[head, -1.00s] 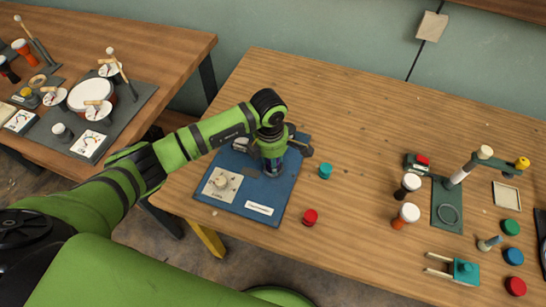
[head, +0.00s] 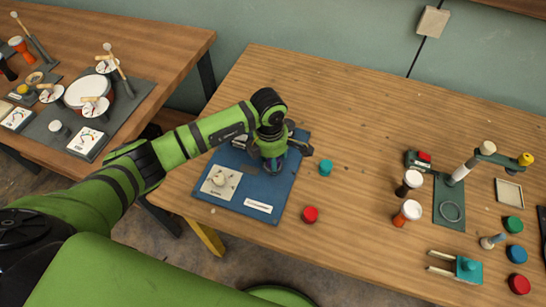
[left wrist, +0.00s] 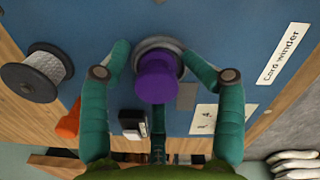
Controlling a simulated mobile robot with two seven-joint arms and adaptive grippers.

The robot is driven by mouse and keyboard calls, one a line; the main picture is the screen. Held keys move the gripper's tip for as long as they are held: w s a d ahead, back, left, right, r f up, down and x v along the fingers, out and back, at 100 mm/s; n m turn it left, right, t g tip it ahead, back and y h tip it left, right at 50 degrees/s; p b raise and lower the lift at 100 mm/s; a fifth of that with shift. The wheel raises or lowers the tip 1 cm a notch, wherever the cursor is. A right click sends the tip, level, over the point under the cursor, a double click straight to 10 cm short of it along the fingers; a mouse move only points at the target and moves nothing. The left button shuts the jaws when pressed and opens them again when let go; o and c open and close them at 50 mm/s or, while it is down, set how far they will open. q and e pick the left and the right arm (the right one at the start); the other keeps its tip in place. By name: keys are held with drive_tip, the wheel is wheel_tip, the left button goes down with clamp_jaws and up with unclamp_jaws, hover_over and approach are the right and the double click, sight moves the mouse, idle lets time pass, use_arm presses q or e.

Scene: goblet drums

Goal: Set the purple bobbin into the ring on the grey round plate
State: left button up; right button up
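The purple bobbin (left wrist: 158,78) stands between the two teal fingers of my left gripper (left wrist: 157,55) in the left wrist view. The fingers are spread, with a gap on each side of the bobbin, so the gripper looks open. The grey round plate (left wrist: 150,43) shows behind the bobbin on the blue board; the bobbin hides much of it, and I cannot tell whether its base is inside the ring. In the head view my left gripper (head: 272,162) is low over the blue board (head: 240,193) and hides bobbin and plate. My right gripper is not in view.
A teal cylinder (head: 326,169) and a red one (head: 310,215) stand right of the board. A wound spool (left wrist: 47,68) shows in the left wrist view. Small drums (head: 407,213) and a green stand plate (head: 448,203) are further right. The table's middle is mostly clear.

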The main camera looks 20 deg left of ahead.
use_arm(q)
drive_tip(key=shift+s, duration=0.15)
idle(0.3)
drive_tip(key=shift+r+p, duration=0.3)
drive_tip(key=shift+p, duration=0.1)
drive_tip(key=shift+r+p, duration=0.5)
wheel_tip(320, 180, up, 12)
drive_tip(key=b, duration=0.3)
drive_tip(key=shift+a+f+b, duration=0.15)
drive_tip(key=shift+a+b, duration=0.1)
drive_tip(key=shift+b, duration=0.1)
drive_tip(key=shift+s, duration=0.1)
